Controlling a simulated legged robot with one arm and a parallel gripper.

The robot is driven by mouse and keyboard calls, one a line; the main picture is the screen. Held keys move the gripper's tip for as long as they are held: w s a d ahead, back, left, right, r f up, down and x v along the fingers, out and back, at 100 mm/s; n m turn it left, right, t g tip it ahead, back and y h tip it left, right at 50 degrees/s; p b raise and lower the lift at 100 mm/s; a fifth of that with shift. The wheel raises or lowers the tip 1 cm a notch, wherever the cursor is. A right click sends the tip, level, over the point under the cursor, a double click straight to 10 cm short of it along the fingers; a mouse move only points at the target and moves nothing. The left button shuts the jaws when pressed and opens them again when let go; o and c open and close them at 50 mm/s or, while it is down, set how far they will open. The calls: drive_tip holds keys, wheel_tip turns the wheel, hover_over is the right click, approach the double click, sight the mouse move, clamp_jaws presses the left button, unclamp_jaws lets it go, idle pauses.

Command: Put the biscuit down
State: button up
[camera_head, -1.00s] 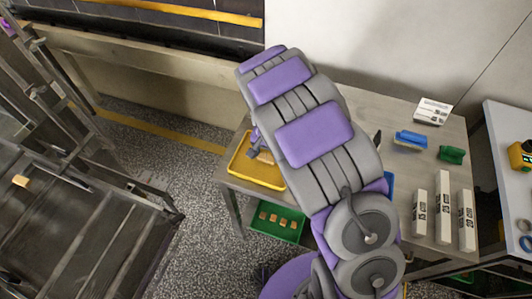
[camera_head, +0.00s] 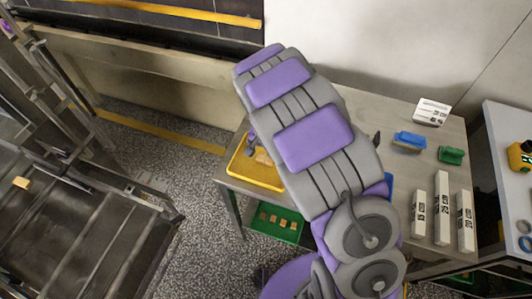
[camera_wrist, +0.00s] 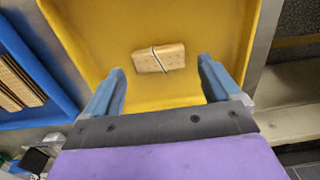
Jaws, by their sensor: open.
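The biscuit (camera_wrist: 158,58) is pale tan and oblong, with a dark line across its middle. It lies flat on the floor of a yellow tray (camera_wrist: 225,30) in the wrist view. My gripper (camera_wrist: 161,80) is open, its two blue fingers spread wide and apart from the biscuit, which lies beyond the fingertips. In the head view the yellow tray (camera_head: 236,168) sits at the table's left end, partly hidden by my arm. The biscuit (camera_head: 263,157) partly shows there beside my arm.
A blue tray of stacked biscuits (camera_wrist: 15,85) stands beside the yellow tray. A green crate with several biscuits (camera_head: 262,230) sits lower down. White boxes, a blue-green block (camera_head: 409,140) and a green block (camera_head: 451,155) stand on the table. A mesh conveyor (camera_head: 90,215) is at left.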

sight(264, 157)
wheel_tip(264, 157, up, 10)
drive_tip(key=p, duration=0.2)
drive_tip(key=s+d+r, duration=0.6)
drive_tip(key=s+r, duration=0.1)
drive_tip(key=r, duration=0.1)
drive_tip(key=s+d+r+n+g, duration=0.1)
drive_tip(key=s+d+r+n, duration=0.1)
drive_tip(key=s, duration=1.1)
drive_tip(key=s+d+r+n, duration=0.2)
drive_tip(key=s+d+r, duration=0.2)
drive_tip(key=s, duration=0.9)
drive_tip(key=shift+d+g, duration=0.4)
drive_tip(key=shift+d, duration=0.4)
